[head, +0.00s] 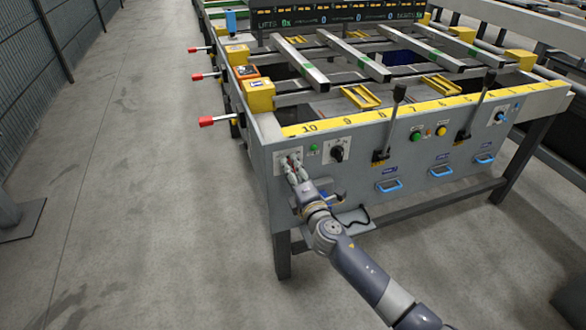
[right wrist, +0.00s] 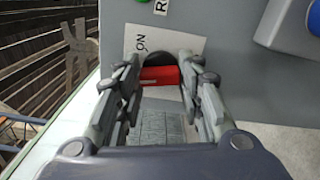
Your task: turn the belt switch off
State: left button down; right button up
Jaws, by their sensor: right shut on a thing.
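The belt switch (right wrist: 160,76) has a red handle on a round black base, on a pale plate lettered "ON" in the right wrist view. In the head view its plate (head: 280,157) is at the left end of the grey front panel, and my fingers mostly hide the switch. My right gripper (head: 292,161) reaches the panel from below and is shut on the red handle. In the right wrist view my gripper (right wrist: 160,82) has one finger on each side of the handle. My left gripper is not in view.
Right of the switch are a green button (head: 313,149) and a black rotary knob (head: 337,150). Upright black levers (head: 397,100) and blue pull handles (head: 389,186) are farther right. Red-tipped levers (head: 207,121) stick out on the left side. The floor (head: 130,170) on the left is clear.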

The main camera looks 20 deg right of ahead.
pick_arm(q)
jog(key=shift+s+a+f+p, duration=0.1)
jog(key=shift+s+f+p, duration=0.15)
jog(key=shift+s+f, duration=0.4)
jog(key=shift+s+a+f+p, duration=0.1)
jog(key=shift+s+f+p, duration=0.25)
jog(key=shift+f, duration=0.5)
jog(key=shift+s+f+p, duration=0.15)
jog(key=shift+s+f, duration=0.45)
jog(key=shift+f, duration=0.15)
pick_arm(e)
jog(key=shift+n, duration=3.1)
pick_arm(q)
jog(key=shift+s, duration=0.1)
pick_arm(e)
jog(key=shift+f, duration=0.1)
jog(key=o, duration=1.1)
jog(key=shift+c, duration=0.2)
